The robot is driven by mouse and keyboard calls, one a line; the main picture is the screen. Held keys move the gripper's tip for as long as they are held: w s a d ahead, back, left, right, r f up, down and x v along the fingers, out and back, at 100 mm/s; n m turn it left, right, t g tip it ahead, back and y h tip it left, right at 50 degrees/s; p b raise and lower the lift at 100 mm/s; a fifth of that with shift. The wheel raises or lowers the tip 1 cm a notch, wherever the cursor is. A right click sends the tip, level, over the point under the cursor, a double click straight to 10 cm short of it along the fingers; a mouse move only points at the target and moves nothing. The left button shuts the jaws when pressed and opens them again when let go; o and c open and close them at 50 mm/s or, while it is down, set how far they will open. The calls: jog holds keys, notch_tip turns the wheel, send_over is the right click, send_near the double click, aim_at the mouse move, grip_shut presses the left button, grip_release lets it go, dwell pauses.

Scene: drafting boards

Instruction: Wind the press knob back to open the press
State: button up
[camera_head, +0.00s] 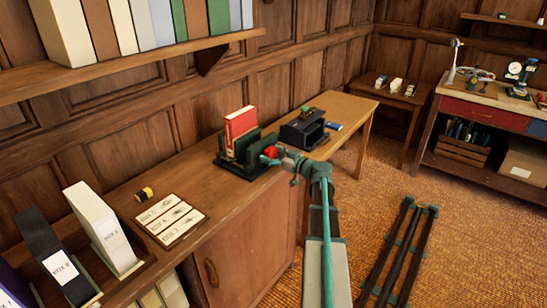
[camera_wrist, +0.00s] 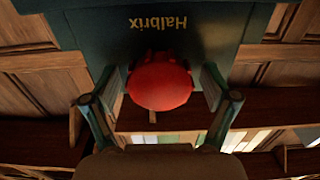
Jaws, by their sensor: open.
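The dark green press (camera_head: 236,172) stands on the wooden cabinet top, with a red book (camera_head: 240,125) upright in it. Its red knob (camera_head: 270,151) is on the side facing my arm. In the wrist view, the round red knob (camera_wrist: 160,78) sits in front of a dark green plate (camera_wrist: 225,30) lettered "Halbrix", upside down in the picture. My gripper (camera_head: 275,156) is at the knob. In the wrist view, the open fingers (camera_wrist: 160,92) stand on either side of the knob, with a gap visible on each side. The screw behind the knob is hidden.
A dark box-like device (camera_head: 302,130) stands on the side table right of the press. Label cards (camera_head: 170,219), a yellow-and-black roll (camera_head: 144,194) and upright binders (camera_head: 103,230) are on the cabinet to the left. A book shelf (camera_head: 150,65) hangs above.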

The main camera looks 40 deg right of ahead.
jog(key=m, duration=0.4)
jog(key=m+p, duration=0.2)
jog(key=m, duration=0.3)
jog(key=shift+r, duration=0.1)
jog(key=m+p, duration=0.3)
jog(key=m, duration=0.4)
jog(key=shift+r, duration=0.1)
jog(key=shift+f+m+p, duration=0.2)
jog(key=shift+m+p, duration=0.2)
jog(key=shift+m, duration=0.6)
